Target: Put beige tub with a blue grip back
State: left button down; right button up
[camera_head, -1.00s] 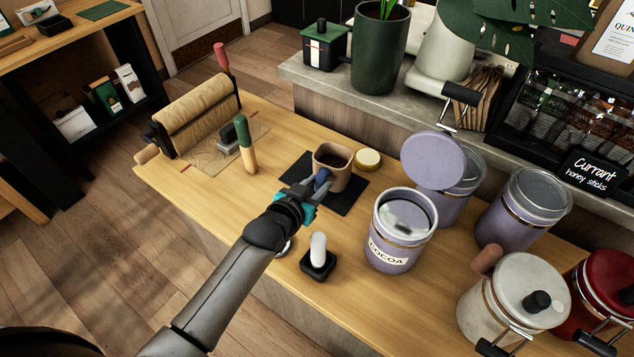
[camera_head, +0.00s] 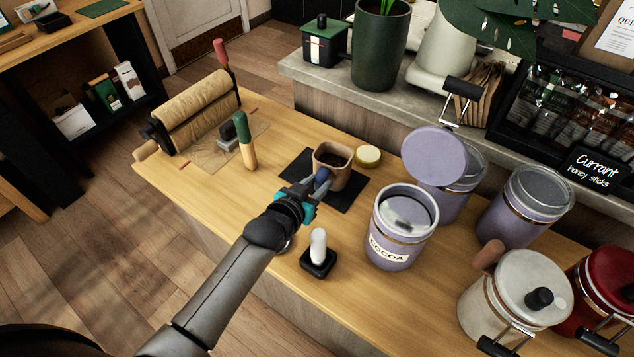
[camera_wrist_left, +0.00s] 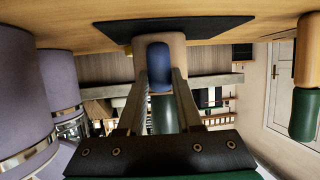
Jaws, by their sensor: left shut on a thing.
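The beige tub (camera_head: 331,172) has dark contents and a blue grip (camera_head: 322,179). It stands upright at a black mat (camera_head: 346,198) on the wooden counter; I cannot tell whether it touches the mat. My left gripper (camera_head: 315,184) is shut on the blue grip from the near side. In the left wrist view the blue grip (camera_wrist_left: 160,64) sits between the two fingers, with the beige tub (camera_wrist_left: 177,47) behind it against the black mat (camera_wrist_left: 185,27). My right gripper is not in view.
A round beige lid (camera_head: 367,156) lies behind the tub. An open purple cocoa canister (camera_head: 398,245) stands to the right, and a white-handled tamper (camera_head: 318,250) in front. A green-topped wooden handle (camera_head: 245,142) and paper roll (camera_head: 199,112) are left. Bare counter (camera_head: 215,190) lies front left.

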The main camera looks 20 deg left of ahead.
pick_arm(q)
jog(key=shift+f, duration=0.1)
jog(key=c, duration=0.5)
grip_release()
jog(key=shift+s+a+r, duration=0.15)
jog(key=shift+s+r, duration=0.05)
jog(key=shift+s, duration=0.4)
jog(key=p+v, duration=0.4)
jog(key=v, duration=1)
jog(key=shift+r, duration=0.1)
